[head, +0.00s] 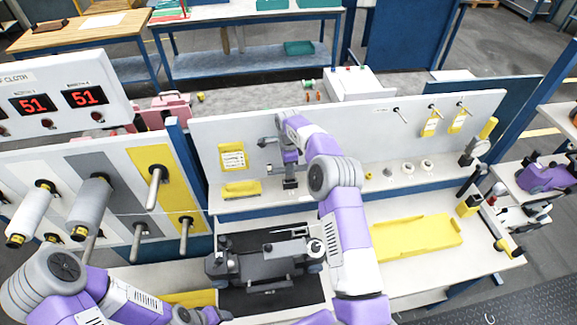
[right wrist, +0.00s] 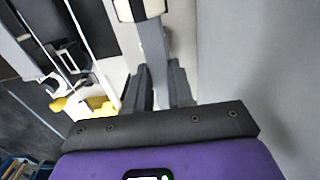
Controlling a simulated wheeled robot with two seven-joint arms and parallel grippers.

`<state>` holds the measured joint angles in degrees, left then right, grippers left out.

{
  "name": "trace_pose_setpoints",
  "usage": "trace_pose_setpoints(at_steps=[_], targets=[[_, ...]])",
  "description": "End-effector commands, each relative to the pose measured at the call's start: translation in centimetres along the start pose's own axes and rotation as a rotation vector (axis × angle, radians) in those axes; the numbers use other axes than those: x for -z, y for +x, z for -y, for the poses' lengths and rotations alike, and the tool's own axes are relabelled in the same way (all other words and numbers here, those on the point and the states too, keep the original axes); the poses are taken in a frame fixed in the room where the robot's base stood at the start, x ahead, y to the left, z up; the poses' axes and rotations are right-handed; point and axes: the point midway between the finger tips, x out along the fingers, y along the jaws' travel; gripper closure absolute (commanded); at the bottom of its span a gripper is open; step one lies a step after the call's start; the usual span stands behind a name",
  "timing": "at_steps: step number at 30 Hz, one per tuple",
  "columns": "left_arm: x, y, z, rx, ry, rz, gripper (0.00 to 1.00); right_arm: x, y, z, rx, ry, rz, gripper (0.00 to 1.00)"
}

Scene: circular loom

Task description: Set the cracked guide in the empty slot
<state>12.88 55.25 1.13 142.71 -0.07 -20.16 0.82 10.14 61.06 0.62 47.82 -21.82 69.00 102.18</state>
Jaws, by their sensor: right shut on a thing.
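My right gripper (head: 290,184) is low in front of the upright back panel, at its narrow ledge. In the right wrist view its dark fingers (right wrist: 160,88) are closed on a slim pale grey part (right wrist: 153,48). I cannot tell whether this part is the cracked guide; no crack shows at this size. A dark grey machine (head: 262,264) sits on a black mat on the bench. I cannot make out the empty slot.
A yellow tray (head: 415,246) lies on the bench at right. A small yellow tray (head: 241,189) is on the ledge beside my right gripper. Small round parts (head: 408,167) stand further right on the ledge. A rack with spools (head: 90,202) and bare pegs stands at left.

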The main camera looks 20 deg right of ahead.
Motion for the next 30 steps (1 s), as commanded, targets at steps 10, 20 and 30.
trace_pose_setpoints(at_steps=[10, 20, 30], targets=[[0.0, 0.5, 0.2, 0.000, 0.000, 0.000, 0.40, 0.0, 0.6, 0.0, 0.001, 0.000, 0.001, 1.00], [0.0, 1.1, 0.4, 0.000, 0.000, 0.000, 0.40, 0.0, 1.6, 0.0, 0.001, 0.000, 0.000, 1.00], [0.1, 1.5, 0.6, 0.000, 0.000, 0.000, 0.40, 0.0, 2.2, 0.0, 0.001, 0.000, 0.000, 1.00]])
